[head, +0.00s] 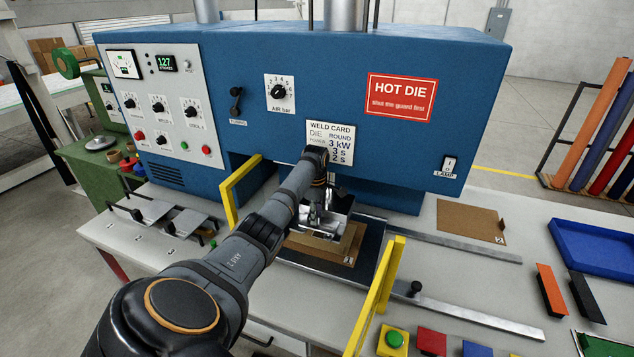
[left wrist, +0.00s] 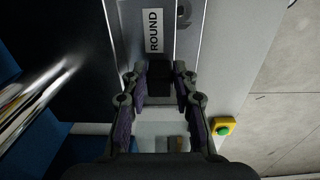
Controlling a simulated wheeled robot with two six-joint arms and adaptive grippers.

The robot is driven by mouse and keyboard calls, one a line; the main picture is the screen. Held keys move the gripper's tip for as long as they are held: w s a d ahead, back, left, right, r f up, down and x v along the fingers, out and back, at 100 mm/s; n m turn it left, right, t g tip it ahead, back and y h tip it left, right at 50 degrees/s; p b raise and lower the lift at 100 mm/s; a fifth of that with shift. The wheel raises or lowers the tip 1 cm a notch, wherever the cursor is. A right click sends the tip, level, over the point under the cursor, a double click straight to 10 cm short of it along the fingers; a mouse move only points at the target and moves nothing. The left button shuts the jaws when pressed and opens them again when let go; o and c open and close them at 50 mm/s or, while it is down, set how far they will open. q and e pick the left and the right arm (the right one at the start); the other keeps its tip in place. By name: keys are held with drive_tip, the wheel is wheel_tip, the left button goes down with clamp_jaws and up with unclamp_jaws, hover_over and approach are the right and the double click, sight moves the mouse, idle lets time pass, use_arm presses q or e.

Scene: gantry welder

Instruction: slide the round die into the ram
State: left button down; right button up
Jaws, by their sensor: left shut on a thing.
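The round die (left wrist: 153,52) shows in the left wrist view as a grey metal plate with a white label reading ROUND. My left gripper (left wrist: 160,74) is shut on a dark block at the near end of this plate, between its two fingers. In the head view my left gripper (head: 320,205) is under the front of the blue welder (head: 230,150), above the brown board, with shiny metal beside it. My forearm and the gripper hide much of this spot. I cannot make out the ram or how far the die is in it. My right gripper is not in view.
Yellow guard frames stand left (head: 240,190) and right (head: 378,295) of the opening. A brown stacked board (head: 345,245) lies below the gripper. Metal rails (head: 450,240) run to the right. A blue tray (head: 595,245) and colored blocks lie at the right.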

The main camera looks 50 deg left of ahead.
use_arm(q)
drive_tip(key=shift+w+a, duration=0.2)
drive_tip(key=shift+w, duration=0.1)
drive_tip(key=c, duration=1.3)
unclamp_jaws()
drive_tip(key=shift+w, duration=0.25)
drive_tip(key=shift+o, duration=1.6)
drive_tip(key=shift+s+r, duration=0.1)
drive_tip(key=shift+s, duration=0.15)
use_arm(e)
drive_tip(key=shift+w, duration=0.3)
use_arm(q)
wheel_tip(320, 180, up, 12)
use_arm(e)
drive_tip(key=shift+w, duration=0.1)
use_arm(q)
drive_tip(key=shift+s, duration=0.15)
